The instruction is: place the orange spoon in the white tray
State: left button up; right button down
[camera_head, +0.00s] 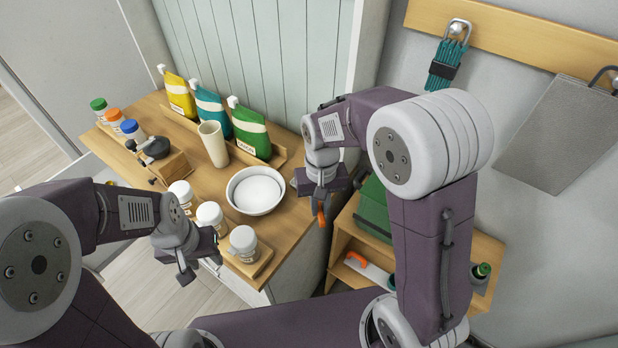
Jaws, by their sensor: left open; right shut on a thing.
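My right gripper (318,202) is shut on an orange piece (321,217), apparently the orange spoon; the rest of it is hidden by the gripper. The gripper is just right of the wooden table's right edge, in front of the green box. A round white dish (237,200) with a pale inside stands on the table, left of the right gripper. No other clear white tray shows, so I cannot tell whether this dish is it. My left gripper (200,264) is open and empty at the table's front edge, beside the white jars.
White-lidded jars (243,240) line the table's front. A beige cup (213,144) and yellow, teal and green pouches (250,132) stand behind. A low wooden shelf (340,243) at right holds a green box (374,208) and an orange-handled white item (372,272).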

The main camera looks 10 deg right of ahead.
jog(key=w+f, duration=0.2)
jog(key=w, duration=0.1)
jog(key=w+f+p, duration=0.1)
jog(key=w+f, duration=0.1)
jog(key=w, duration=0.2)
jog(key=w+f+p, duration=0.1)
jog(key=w+f, duration=0.1)
jog(key=w, duration=0.1)
jog(key=shift+w+d+f, duration=0.15)
jog(key=shift+w+d, duration=0.2)
jog(key=shift+d, duration=0.05)
jog(key=shift+w+f, duration=0.15)
jog(key=shift+w, duration=0.05)
jog(key=shift+s+f, duration=0.1)
jog(key=shift+f, duration=0.1)
notch_tip(320, 180, down, 4)
jog(key=shift+r+p, duration=0.15)
jog(key=shift+p, duration=0.45)
jog(key=shift+f, duration=0.2)
jog(key=c, duration=1.5)
grip_release()
jog(key=shift+o, duration=0.3)
